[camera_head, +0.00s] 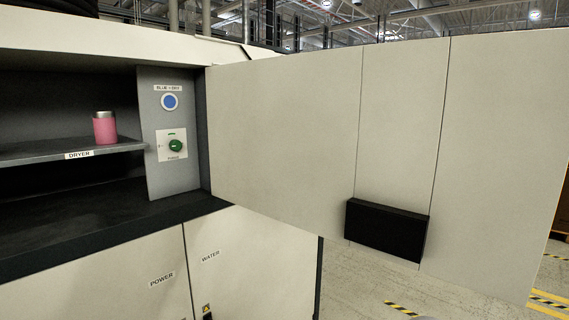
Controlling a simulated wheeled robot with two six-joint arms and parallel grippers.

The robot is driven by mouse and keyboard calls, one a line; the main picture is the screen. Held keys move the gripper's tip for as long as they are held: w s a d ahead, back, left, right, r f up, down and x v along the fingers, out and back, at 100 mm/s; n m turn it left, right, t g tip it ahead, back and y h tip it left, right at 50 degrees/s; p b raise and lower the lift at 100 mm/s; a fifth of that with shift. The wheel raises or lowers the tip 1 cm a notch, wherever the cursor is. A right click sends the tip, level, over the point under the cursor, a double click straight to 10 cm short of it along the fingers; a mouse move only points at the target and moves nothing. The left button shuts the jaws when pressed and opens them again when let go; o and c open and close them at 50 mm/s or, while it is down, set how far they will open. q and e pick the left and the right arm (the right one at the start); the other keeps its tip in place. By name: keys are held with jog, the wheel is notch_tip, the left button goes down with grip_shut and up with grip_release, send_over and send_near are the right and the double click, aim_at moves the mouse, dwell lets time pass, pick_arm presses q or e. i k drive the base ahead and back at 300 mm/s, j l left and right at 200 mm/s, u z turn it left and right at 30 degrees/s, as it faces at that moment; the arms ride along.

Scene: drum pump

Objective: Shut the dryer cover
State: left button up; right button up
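The dryer cover (285,135) is a large cream panel standing wide open. It is hinged at the right side of the dryer opening and swings out to the right toward me. A black block-shaped handle (387,230) sits low on the panel. The dryer compartment (60,85) is open at the left, with a grey shelf (120,147) labelled DRYER. Neither of my grippers shows in the head view.
A pink cup with a grey top (105,128) stands on the shelf. A grey control panel has a blue button (169,101) and a green knob (176,145). Lower cabinet doors (215,285) are labelled POWER and WATER. Open floor (365,290) lies below the cover.

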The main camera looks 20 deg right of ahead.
aim_at(446, 159)
jog(key=k+l, duration=0.15)
jog(key=l, duration=0.4)
jog(key=k+l+z, duration=0.15)
jog(key=l, duration=0.95)
jog(key=l+u, duration=0.35)
jog(key=u, duration=0.15)
jog(key=l+u, duration=0.45)
jog(key=k+l+u, duration=0.15)
jog(key=u, duration=0.35)
jog(key=i+l, duration=0.1)
jog(key=l, duration=0.25)
jog(key=i+l, duration=0.1)
jog(key=l, duration=0.25)
jog(key=i+l, duration=0.1)
jog(key=l, duration=0.25)
jog(key=z, duration=0.05)
